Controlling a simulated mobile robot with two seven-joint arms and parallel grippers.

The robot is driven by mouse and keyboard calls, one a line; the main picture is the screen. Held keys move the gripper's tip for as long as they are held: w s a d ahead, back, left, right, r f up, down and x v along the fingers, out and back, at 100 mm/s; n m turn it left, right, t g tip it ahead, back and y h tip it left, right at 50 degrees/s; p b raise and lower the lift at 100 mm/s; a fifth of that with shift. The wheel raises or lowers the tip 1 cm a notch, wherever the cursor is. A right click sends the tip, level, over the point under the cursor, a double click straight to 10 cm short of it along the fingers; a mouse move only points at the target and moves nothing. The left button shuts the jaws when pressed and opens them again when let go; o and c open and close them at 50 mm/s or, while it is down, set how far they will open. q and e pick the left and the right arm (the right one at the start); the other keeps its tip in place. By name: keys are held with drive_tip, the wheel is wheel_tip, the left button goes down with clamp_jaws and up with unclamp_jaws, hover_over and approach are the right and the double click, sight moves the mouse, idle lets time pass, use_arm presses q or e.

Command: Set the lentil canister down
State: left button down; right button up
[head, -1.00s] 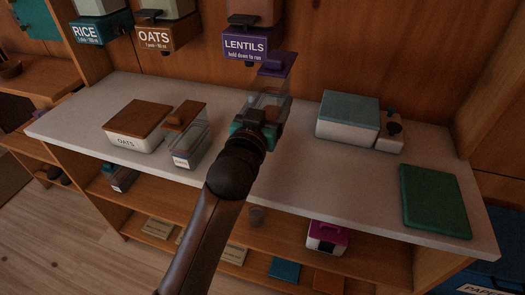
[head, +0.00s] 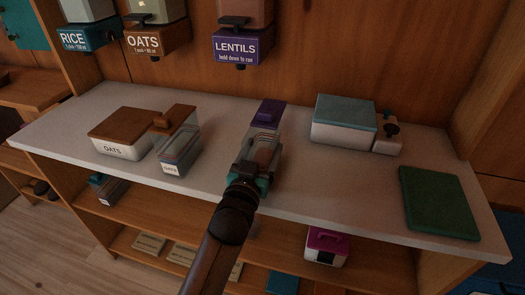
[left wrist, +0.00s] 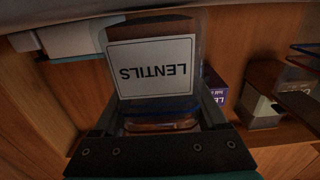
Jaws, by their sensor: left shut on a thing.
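The lentil canister (head: 266,132) is a clear container with a purple lid and brownish contents. It is over the middle of the pale counter (head: 330,185), below the purple lentils dispenser (head: 240,47). My left gripper (head: 254,170) is shut on the canister's near side. In the left wrist view the canister's white LENTILS label (left wrist: 150,68) shows upside down between the fingers (left wrist: 160,130). The canister's base is partly hidden by the gripper, and I cannot tell whether it touches the counter. My right gripper is not in view.
To the left stand a brown-lidded oats box (head: 125,133) and a clear brown-lidded oats canister (head: 177,145). To the right are a teal-lidded box (head: 344,120) and a green board (head: 438,202). Rice (head: 88,36) and oats (head: 155,40) dispensers hang above. Counter on both sides of the lentil canister is clear.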

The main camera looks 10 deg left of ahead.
use_arm(q)
drive_tip(key=shift+f, duration=0.1)
unclamp_jaws()
